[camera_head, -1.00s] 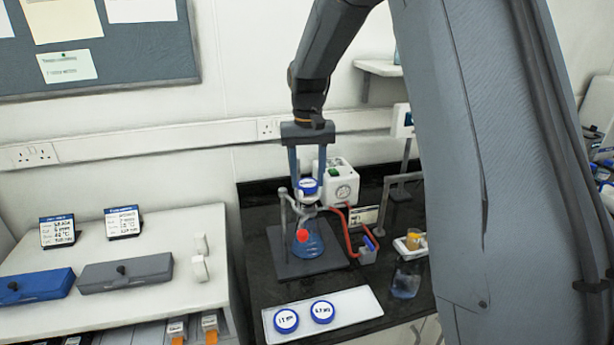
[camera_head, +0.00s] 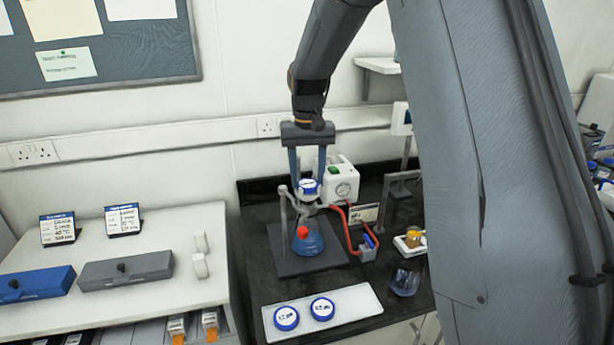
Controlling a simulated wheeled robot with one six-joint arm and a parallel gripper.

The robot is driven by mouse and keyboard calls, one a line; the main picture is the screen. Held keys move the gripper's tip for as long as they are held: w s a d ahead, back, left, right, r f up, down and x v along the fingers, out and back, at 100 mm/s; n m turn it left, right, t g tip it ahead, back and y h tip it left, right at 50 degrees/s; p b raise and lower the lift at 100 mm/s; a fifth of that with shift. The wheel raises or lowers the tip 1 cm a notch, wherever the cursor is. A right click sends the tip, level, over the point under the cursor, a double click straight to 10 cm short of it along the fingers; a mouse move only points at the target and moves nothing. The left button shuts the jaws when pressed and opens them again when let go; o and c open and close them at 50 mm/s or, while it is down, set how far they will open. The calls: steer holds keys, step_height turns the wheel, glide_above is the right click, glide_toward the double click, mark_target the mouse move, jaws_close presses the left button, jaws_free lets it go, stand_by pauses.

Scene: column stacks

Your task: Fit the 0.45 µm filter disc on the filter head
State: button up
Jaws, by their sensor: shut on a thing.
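My gripper (camera_head: 308,184) points straight down and is shut on a small filter disc (camera_head: 308,186) with a blue rim and a white top; its label is too small to read. The disc is directly over the filter head, at the top of the flask (camera_head: 307,240) with blue liquid. The disc and fingers largely hide the filter head, and I cannot tell whether the disc touches it. Two other blue-rimmed discs, one on the left (camera_head: 287,318) and one on the right (camera_head: 322,309), lie on a white tray (camera_head: 365,303) in front.
A stand rod (camera_head: 284,215) is just left of the flask. A white pump (camera_head: 342,180) with a gauge and a red hose (camera_head: 349,235) stand behind and right. A white bench (camera_head: 150,225) with blue and grey boxes is left.

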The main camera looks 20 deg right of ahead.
stand_by(0.3)
steer(key=o, duration=1.5)
steer(key=shift+r, duration=4.45)
